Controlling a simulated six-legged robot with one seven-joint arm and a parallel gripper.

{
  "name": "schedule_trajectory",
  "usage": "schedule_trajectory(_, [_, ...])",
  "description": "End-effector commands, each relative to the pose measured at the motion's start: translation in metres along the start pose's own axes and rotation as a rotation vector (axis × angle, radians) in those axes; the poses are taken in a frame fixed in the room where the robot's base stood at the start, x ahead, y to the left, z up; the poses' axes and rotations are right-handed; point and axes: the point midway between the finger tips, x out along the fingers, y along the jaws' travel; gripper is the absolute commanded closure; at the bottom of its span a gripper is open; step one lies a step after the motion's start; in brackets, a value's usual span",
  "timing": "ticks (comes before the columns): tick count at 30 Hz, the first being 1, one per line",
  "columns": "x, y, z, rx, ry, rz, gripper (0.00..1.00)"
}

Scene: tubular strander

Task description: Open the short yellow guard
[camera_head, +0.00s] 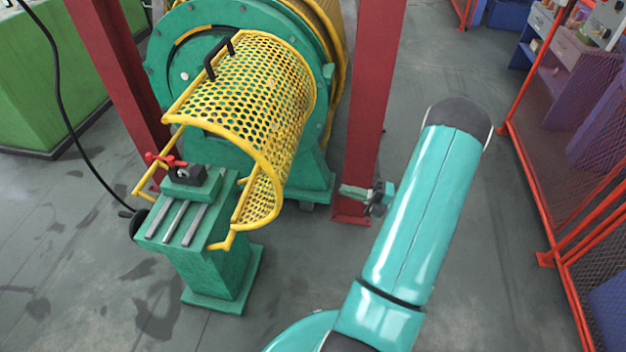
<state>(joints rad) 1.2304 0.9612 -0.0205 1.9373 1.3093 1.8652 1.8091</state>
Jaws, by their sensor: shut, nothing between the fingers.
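The short yellow guard (252,92) is a curved perforated cover. It arches over the gap between the green drum (184,38) and the green stand in front. Its black handle (218,58) is on the upper left part of the cover. A yellow frame (262,198) runs below its near right edge. My gripper (346,191) shows small, to the right of the guard, partly hidden behind my arm. It is shut and empty, points left, and is apart from the guard and the handle.
The green stand (216,275) carries a red-handled fitting (167,160) and metal bars. A red post (371,100) rises behind my gripper; another red post (117,75) stands at left. A red-framed mesh fence (580,160) is at right. Grey floor is clear between.

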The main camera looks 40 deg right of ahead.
Motion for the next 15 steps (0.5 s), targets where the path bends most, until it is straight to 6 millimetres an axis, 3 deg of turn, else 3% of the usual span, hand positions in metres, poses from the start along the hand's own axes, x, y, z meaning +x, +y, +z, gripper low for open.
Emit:
schedule_trajectory(5, [0.024, 0.0, 0.001, 0.0, 0.006, 0.0, 1.0])
schedule_trajectory(15, [0.091, 0.0, 0.0, -0.001, 0.009, -0.001, 1.0])
